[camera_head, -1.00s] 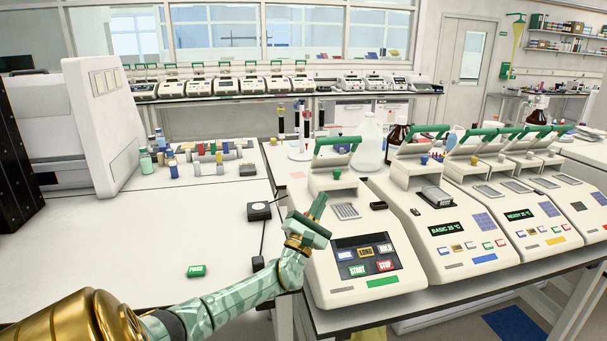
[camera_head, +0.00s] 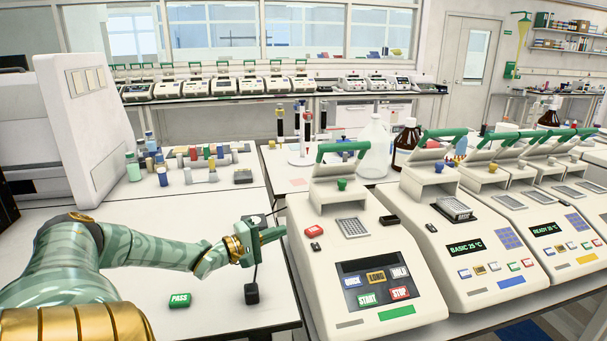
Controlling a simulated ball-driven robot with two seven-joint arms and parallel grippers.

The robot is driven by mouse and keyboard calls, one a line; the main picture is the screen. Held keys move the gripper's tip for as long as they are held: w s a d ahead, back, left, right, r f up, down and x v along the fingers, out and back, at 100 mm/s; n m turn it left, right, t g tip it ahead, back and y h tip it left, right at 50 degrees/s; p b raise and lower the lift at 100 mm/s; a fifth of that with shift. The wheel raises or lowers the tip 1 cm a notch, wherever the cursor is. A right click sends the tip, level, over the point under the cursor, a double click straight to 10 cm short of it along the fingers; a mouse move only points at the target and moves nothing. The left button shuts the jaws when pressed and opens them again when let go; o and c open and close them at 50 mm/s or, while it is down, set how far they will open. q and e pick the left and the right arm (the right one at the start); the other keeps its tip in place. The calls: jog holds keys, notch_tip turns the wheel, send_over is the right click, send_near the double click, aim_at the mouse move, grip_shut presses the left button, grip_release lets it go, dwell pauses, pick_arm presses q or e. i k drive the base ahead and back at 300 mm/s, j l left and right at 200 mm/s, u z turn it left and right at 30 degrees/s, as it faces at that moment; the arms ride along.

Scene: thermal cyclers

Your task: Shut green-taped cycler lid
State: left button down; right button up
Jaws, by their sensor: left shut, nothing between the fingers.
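The cycler with green tape (camera_head: 397,313) on its front stands nearest, at the centre right of the head view. Its lid (camera_head: 342,169) is raised, with a green handle (camera_head: 343,147) on top and the sample block (camera_head: 352,227) uncovered below. My left gripper (camera_head: 276,234) is shut and empty, just left of the cycler's body and lower than the raised lid. It appears apart from the lid. My right gripper is not in view.
A blue-taped cycler (camera_head: 510,281) with its lid up stands close to the right. A red block (camera_head: 313,231) and a black block (camera_head: 390,219) lie on the green-taped cycler. A green PASS block (camera_head: 180,300) lies on the bench, which has free room left.

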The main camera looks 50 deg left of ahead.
aim_at(333, 188)
jog(key=i+j, duration=0.15)
jog(key=j, duration=0.15)
jog(key=i+j, duration=0.2)
jog(key=j, duration=0.15)
jog(key=i+j, duration=0.15)
jog(key=j, duration=0.15)
jog(key=i+j, duration=0.15)
jog(key=j, duration=0.2)
